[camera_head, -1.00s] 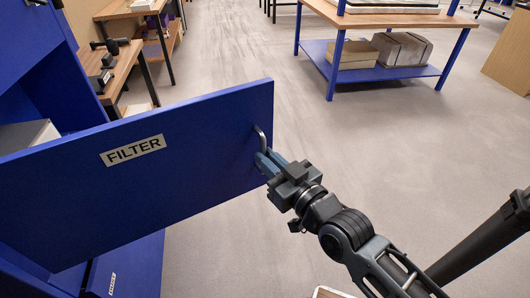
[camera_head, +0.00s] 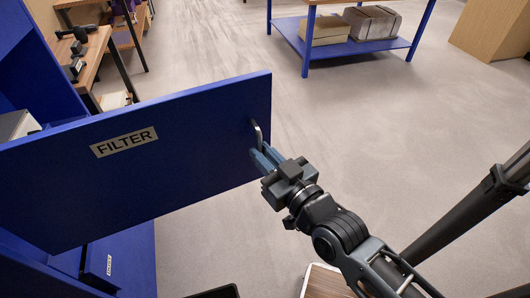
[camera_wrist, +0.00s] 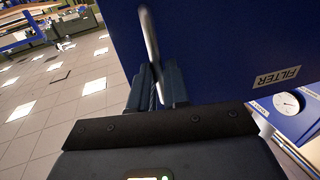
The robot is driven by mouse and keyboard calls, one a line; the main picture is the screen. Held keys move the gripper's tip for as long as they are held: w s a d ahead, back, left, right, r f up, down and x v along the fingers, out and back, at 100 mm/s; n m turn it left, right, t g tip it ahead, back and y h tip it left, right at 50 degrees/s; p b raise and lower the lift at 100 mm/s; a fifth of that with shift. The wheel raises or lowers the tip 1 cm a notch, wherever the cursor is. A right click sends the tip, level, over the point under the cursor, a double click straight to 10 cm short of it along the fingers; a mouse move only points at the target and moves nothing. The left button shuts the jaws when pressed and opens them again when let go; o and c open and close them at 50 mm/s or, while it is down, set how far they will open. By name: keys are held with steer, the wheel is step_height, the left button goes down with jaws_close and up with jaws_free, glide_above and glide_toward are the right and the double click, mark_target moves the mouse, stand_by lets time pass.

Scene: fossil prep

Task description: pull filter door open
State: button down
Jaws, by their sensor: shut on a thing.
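The blue filter door (camera_head: 190,150) stands swung out from the blue cabinet on the left in the head view. My gripper (camera_head: 264,158) is shut on the handle from the right side. In the wrist view the handle (camera_wrist: 149,40) runs between the fingers of my gripper (camera_wrist: 157,88), and the door (camera_wrist: 215,50) fills the right side.
The cabinet's opening (camera_head: 22,85) shows at left, with a grey item inside. Wooden benches with tools (camera_head: 85,55) stand behind it. A blue-legged table (camera_head: 350,40) with boxes stands at the back. The floor (camera_head: 400,120) around the door is clear.

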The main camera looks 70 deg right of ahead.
steer(key=shift+w+a+r+y, duration=0.1)
steer(key=shift+w+a+y, duration=0.2)
steer(key=shift+w+a, duration=0.2)
steer(key=c, duration=1.2)
jaws_free()
steer(key=shift+a, duration=0.15)
steer(key=shift+s, duration=0.15)
steer(key=shift+b+v, duration=0.9)
steer(key=shift+v, duration=2.85)
steer(key=shift+s+f, duration=0.1)
steer(key=shift+f, duration=0.15)
